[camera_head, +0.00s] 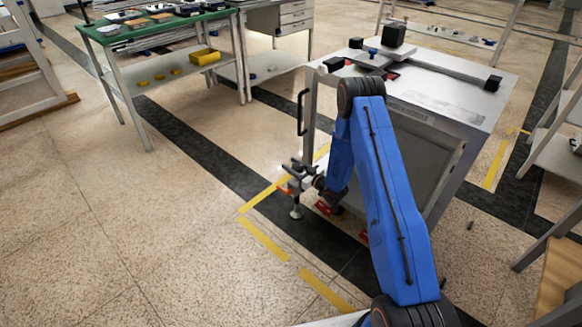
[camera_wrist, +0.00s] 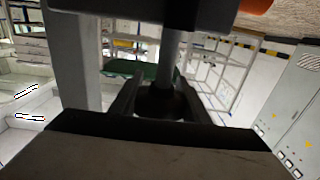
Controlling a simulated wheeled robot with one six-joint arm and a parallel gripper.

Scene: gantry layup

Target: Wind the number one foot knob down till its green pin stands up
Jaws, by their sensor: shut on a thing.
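My gripper (camera_head: 294,178) is low beside the near left corner of the grey cart (camera_head: 440,155), just above the floor. In the wrist view my gripper (camera_wrist: 164,106) is shut on a dark round knob (camera_wrist: 163,103), one finger on each side of it. A grey metal stem (camera_wrist: 173,58) joins the knob. In the head view a foot with a round pad (camera_head: 296,212) shows below my gripper, at the floor. I cannot make out a green pin or a number in either view.
An orange part (camera_head: 285,190) is beside my gripper. Red parts (camera_head: 323,208) sit low under the cart. Yellow tape (camera_head: 264,240) marks the floor. A green-topped bench (camera_head: 160,28) stands at the back left. The floor at left is clear.

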